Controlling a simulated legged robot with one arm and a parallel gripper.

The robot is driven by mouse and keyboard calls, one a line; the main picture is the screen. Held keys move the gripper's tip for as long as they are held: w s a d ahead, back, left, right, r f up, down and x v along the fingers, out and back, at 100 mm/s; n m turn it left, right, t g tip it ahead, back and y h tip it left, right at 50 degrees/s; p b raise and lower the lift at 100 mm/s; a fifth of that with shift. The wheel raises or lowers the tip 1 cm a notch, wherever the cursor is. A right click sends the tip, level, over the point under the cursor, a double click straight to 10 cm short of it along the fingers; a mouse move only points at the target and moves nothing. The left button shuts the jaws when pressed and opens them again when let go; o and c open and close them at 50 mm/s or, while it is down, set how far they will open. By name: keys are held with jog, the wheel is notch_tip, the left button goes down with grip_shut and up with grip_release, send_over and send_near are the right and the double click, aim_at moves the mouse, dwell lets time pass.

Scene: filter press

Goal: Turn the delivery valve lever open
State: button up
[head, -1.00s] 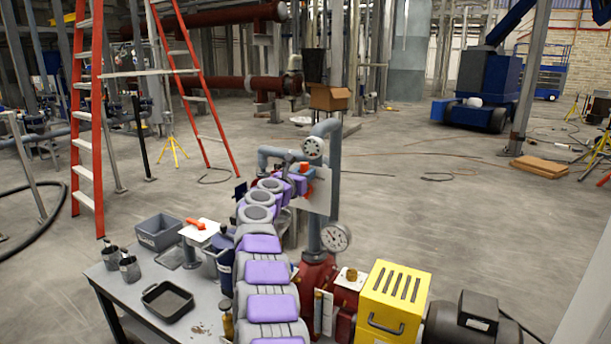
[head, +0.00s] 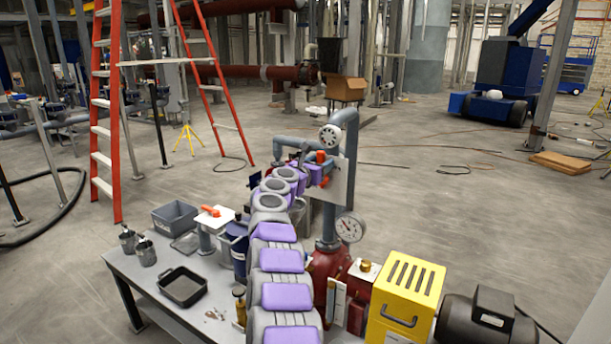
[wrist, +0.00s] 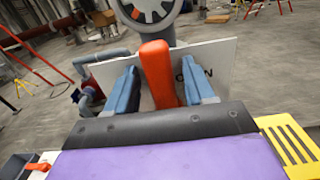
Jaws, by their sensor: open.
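The orange valve lever (wrist: 158,75) stands upright between the two blue fingers of my gripper (wrist: 163,88) in the wrist view. My gripper is open, with a gap visible on each side of the lever. Behind it is a white plate (wrist: 226,58) with dark lettering, partly hidden by the lever and right finger. In the head view my gripper (head: 318,172) is at the pipework, largely hidden by my purple and grey arm. An orange part (head: 320,156) shows there below the handwheel (head: 329,134).
A grey pipe (head: 350,150) and a pressure gauge (head: 350,228) stand right of my arm. A yellow slotted guard (head: 408,290) and dark motor (head: 485,320) are at front right. The bench (head: 215,328) at left holds trays and pots. Open floor lies behind the pipework.

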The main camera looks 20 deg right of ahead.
jog(key=b+v, duration=0.3)
jog(key=v, duration=1.4)
dwell(0.8)
jog(key=shift+a+f, duration=0.1)
jog(key=shift+a, duration=0.05)
